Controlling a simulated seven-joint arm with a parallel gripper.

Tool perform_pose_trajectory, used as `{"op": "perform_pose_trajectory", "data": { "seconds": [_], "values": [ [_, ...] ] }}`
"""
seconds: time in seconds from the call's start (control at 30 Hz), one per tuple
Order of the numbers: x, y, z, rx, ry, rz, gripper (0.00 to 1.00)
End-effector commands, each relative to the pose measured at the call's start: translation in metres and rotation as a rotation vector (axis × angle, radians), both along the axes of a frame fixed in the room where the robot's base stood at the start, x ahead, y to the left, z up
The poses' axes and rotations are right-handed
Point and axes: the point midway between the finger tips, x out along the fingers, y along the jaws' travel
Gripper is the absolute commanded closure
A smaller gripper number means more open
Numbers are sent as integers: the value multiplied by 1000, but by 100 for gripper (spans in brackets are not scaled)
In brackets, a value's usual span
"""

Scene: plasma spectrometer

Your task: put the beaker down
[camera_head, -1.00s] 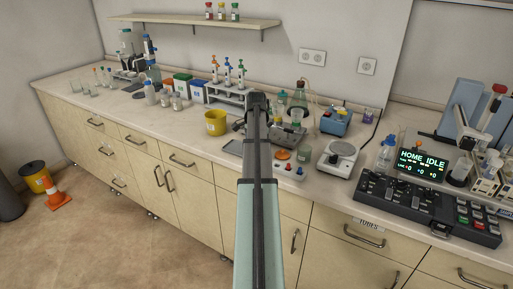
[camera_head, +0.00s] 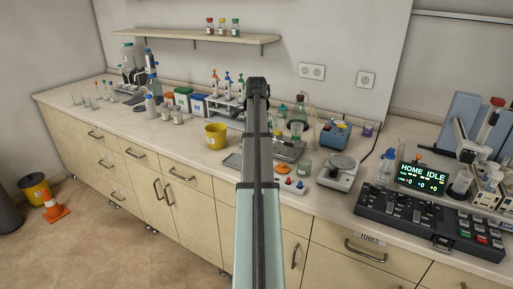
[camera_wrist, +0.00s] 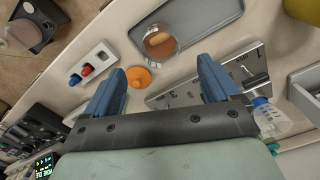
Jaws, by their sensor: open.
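In the wrist view a round clear beaker (camera_wrist: 160,43) with an amber-brown look inside stands over the grey tray (camera_wrist: 138,33), near its edge. My gripper (camera_wrist: 160,68) is open, with its two blue fingers wide apart and nothing between them. The beaker lies beyond the fingertips, in line with the gap. In the head view my gripper end (camera_head: 256,82) points away over the counter, and my arm hides the beaker. Part of the tray (camera_head: 233,161) shows left of my arm.
A yellow bucket (camera_head: 215,136) stands left of the tray. An orange round cap (camera_wrist: 138,77) and a red-and-blue-knobbed box (camera_wrist: 93,64) lie beside the left finger. A glass jar (camera_head: 304,167) and a balance (camera_head: 337,170) stand right of my arm.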

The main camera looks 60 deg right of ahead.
Motion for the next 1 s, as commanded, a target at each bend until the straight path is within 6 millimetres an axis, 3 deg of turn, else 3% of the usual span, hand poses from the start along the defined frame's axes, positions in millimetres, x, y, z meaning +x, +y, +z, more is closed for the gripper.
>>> {"op": "perform_pose_trajectory", "data": {
  "seconds": [0.2,0.67,0.83,1.0],
  "values": [
    [0,0,14,0,0,0,11],
    [7,5,15,0,0,11,11],
    [47,30,10,6,4,75,11],
    [107,77,-38,57,42,176,11]
  ]
}}
